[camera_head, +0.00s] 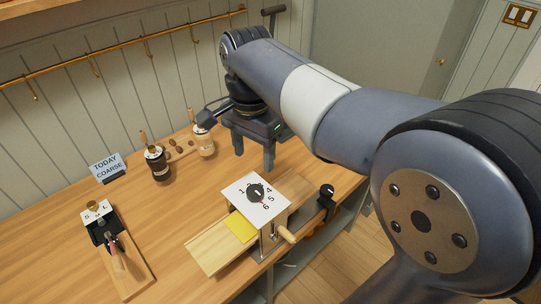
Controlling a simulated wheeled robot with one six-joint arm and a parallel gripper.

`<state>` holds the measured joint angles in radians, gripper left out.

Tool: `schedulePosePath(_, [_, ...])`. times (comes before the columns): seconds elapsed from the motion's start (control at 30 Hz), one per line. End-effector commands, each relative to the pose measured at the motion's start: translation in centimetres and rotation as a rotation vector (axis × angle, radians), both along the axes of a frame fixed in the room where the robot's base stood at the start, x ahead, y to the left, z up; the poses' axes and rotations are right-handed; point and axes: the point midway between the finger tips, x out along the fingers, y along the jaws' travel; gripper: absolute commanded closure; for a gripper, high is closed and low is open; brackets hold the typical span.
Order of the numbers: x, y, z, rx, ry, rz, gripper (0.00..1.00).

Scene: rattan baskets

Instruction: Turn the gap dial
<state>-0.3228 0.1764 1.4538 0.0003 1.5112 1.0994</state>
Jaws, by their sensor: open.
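A black dial knob (257,193) sits on a white plate (271,211) with numbers around it. I can read 1, 4, 5 and 6; the others are partly hidden or too small. The plate tops a wooden device near the table's front edge. My gripper (254,155) is open, points down and is empty. It appears behind the numbered plate, apart from the knob. A sign (107,167) reading "TODAY COARSE" stands at the back left.
Left is a wooden board with a black device (104,232) and an S, M, L plate. Two jars, one dark (159,165) and one pale (204,143), stand near the wall. A smaller black knob (326,191) is at the front edge. Left-centre table is clear.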

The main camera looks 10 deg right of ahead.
Motion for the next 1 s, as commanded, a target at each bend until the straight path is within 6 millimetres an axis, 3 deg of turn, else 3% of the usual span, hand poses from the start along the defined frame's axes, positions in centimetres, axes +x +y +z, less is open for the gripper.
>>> schedulePosePath(0.17, [0.0,0.1,-1.6,-0.003,0.004,-0.006,0.41])
schedulePosePath(0.6, [0.0,0.1,-9.3,-0.001,0.003,-0.005,0.41])
schedulePosePath(1.0, [0.0,0.1,-10.7,0.0,0.0,-0.004,0.41])
